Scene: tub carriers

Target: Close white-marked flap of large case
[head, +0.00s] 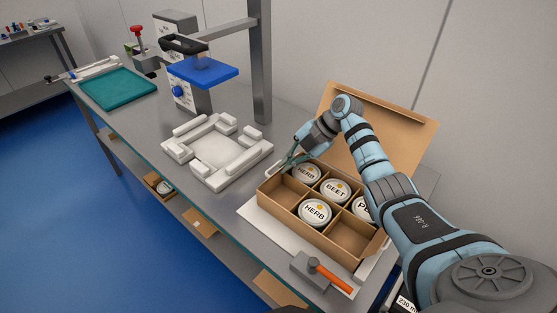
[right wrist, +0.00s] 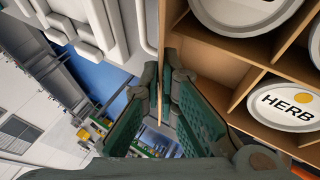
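The large cardboard case (head: 318,240) stands on the bench with its big lid flap (head: 385,125) raised at the back. Round white-lidded tubs sit in several compartments: two HERB tubs (head: 315,211), a BEET tub (head: 335,190) and one partly hidden by my right arm. The left compartment and a front one are empty. I see no white mark on the flap. My right gripper (head: 291,160) is at the case's back left corner. In the right wrist view its fingers (right wrist: 163,85) are apart, with the case wall edge between or just beyond them. My left gripper is out of view.
A white fixture (head: 215,150) with raised blocks lies left of the case. A scale with a blue plate (head: 202,72) and a post stand behind it. A teal tray (head: 118,88) is far left. An orange-handled tool (head: 330,275) lies in front of the case.

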